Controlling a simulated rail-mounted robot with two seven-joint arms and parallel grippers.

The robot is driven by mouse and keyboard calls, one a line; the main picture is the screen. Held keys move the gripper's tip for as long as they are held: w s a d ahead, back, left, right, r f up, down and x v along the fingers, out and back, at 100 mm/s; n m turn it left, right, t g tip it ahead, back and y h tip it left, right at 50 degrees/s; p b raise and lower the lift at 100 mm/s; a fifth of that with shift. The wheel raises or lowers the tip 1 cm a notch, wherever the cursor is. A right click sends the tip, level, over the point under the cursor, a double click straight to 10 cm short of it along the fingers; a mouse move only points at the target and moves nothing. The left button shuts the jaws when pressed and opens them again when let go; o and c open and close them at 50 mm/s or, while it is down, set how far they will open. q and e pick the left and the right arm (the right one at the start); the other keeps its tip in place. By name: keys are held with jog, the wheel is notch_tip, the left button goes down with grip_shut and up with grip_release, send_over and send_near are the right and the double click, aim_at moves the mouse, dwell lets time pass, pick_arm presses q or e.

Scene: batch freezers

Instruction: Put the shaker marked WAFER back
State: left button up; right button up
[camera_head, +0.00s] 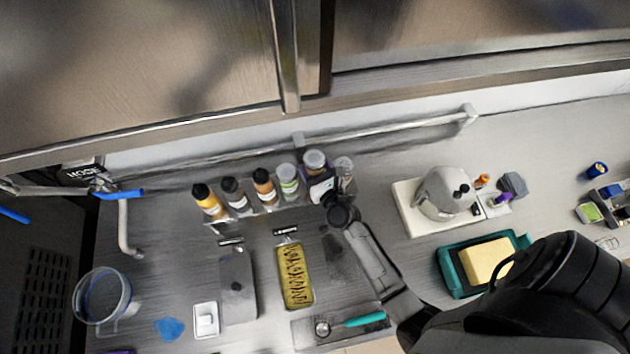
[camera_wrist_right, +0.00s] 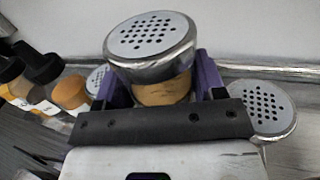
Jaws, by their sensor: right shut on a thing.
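A shaker with a perforated metal lid and amber contents (camera_wrist_right: 155,50) stands between the purple fingers of my right gripper (camera_wrist_right: 152,88), which is shut on it. In the head view this shaker (camera_head: 314,160) is in line with the back row, between a green-labelled shaker (camera_head: 288,180) and another metal-lidded shaker (camera_head: 344,166). My right gripper (camera_head: 322,188) reaches it from the front. I cannot read WAFER on any label, and I cannot tell whether the held shaker's base touches the rack (camera_head: 238,216). My left gripper is not in view.
A rail (camera_head: 390,124) runs behind. In front lie a yellow-filled tray (camera_head: 294,275) and a grey lidded container (camera_head: 237,285). A white board (camera_head: 407,208) is to the right.

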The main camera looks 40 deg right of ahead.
aim_at(315, 174)
jog(key=shift+f+b, duration=1.25)
jog(key=shift+f, duration=0.65)
notch_tip(315, 174, down, 3)
jog(key=shift+r+b, duration=0.2)
jog(key=shift+b, duration=1)
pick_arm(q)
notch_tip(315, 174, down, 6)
pick_arm(e)
jog(key=shift+f, duration=0.1)
jog(key=o, duration=0.7)
jog(key=shift+c, duration=0.2)
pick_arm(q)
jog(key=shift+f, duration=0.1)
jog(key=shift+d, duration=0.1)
